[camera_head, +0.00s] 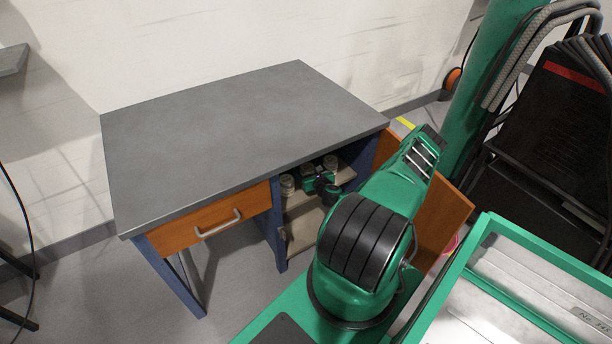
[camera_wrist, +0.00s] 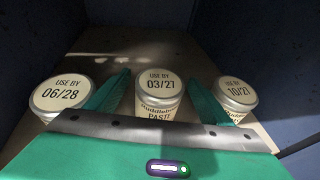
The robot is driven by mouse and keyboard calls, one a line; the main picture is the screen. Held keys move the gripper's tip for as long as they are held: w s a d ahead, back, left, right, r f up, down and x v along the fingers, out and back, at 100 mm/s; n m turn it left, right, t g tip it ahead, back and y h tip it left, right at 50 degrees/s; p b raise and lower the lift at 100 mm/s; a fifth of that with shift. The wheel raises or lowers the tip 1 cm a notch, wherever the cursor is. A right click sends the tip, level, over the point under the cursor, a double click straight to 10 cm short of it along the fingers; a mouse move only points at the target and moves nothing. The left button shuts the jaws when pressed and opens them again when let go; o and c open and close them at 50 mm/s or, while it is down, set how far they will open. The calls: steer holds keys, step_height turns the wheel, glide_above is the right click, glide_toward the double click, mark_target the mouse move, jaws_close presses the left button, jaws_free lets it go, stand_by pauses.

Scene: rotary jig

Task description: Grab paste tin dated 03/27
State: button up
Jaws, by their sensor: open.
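The paste tin dated 03/27 (camera_wrist: 158,92) stands upright in the middle of the wrist view, with "PASTE" on its side label. My gripper (camera_wrist: 160,90) is open, with one green finger on each side of this tin. A gap shows between the tin and each finger, and the tin's lower part is hidden by my gripper's body. A tin dated 06/28 (camera_wrist: 60,94) stands to the left and a tin dated 10/27 (camera_wrist: 237,92) to the right, both outside the fingers. In the head view my gripper (camera_head: 318,182) reaches into the cabinet shelf.
The tins stand on a shelf inside the desk's cabinet, between dark side walls (camera_wrist: 292,75). The grey desktop (camera_head: 230,130) lies above the shelf and is bare. An orange door (camera_head: 440,215) stands open at the right. An orange drawer (camera_head: 205,222) is shut at the left.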

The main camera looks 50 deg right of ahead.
steer(key=c, duration=1.4)
steer(key=shift+o, duration=0.2)
steer(key=shift+r, duration=0.1)
